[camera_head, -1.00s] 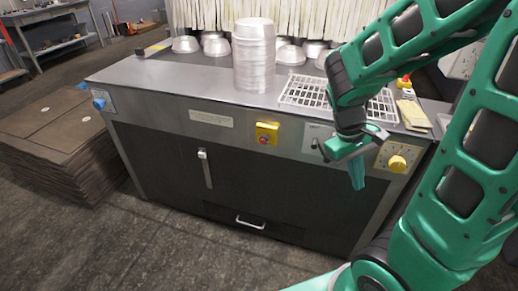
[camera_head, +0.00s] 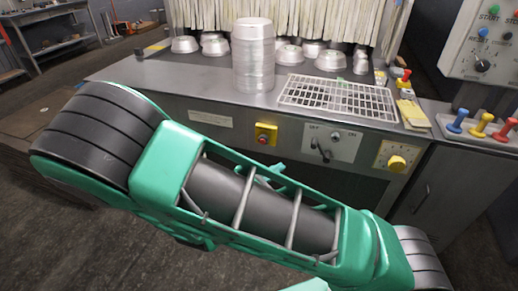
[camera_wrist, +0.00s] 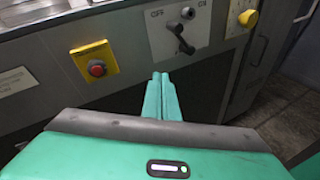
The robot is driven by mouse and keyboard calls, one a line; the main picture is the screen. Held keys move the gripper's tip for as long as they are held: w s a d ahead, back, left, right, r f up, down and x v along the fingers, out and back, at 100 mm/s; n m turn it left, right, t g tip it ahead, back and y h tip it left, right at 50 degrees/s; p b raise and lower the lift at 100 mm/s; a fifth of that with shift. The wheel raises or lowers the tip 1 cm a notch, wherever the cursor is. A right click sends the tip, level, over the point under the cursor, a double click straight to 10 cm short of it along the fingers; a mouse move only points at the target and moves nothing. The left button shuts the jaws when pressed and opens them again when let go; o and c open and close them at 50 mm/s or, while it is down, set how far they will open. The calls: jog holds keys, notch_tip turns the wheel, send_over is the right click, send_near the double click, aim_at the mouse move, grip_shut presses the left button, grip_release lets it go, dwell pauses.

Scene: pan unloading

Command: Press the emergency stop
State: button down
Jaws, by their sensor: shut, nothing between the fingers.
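The emergency stop is a red round button on a yellow plate (camera_head: 265,134) on the machine's front panel, left of the lever switch. It also shows in the wrist view (camera_wrist: 96,68), to the left of my fingers. My gripper (camera_wrist: 161,76) is shut and empty, its two green fingers side by side, pointing toward the panel below the lever switch. The fingertips appear to the right of the button and apart from it. In the head view my arm link hides most of the gripper; only a small green part (camera_head: 277,168) shows above the link, below the button.
A lever switch (camera_head: 321,144) and a yellow knob (camera_head: 397,163) sit right of the button. Stacked pans (camera_head: 253,58) and a wire rack (camera_head: 338,98) stand on the worktop. Colored handles (camera_head: 479,124) and a control box (camera_head: 486,38) are at the right.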

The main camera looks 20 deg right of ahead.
aim_at(262, 142)
jog(key=w+a+n+t+y, duration=0.1)
jog(key=a+n+t+y, duration=0.1)
jog(key=a+n+t, duration=0.4)
jog(key=a+n, duration=0.1)
jog(key=a, duration=0.3)
jog(key=shift+w+f+n+t, duration=0.25)
jog(key=shift+w+n+t, duration=0.05)
jog(key=shift+n, duration=0.1)
jog(key=x, duration=1.3)
jog(key=shift+w+d+f, duration=0.15)
jog(key=shift+w+d, duration=0.05)
jog(key=shift+w, duration=0.15)
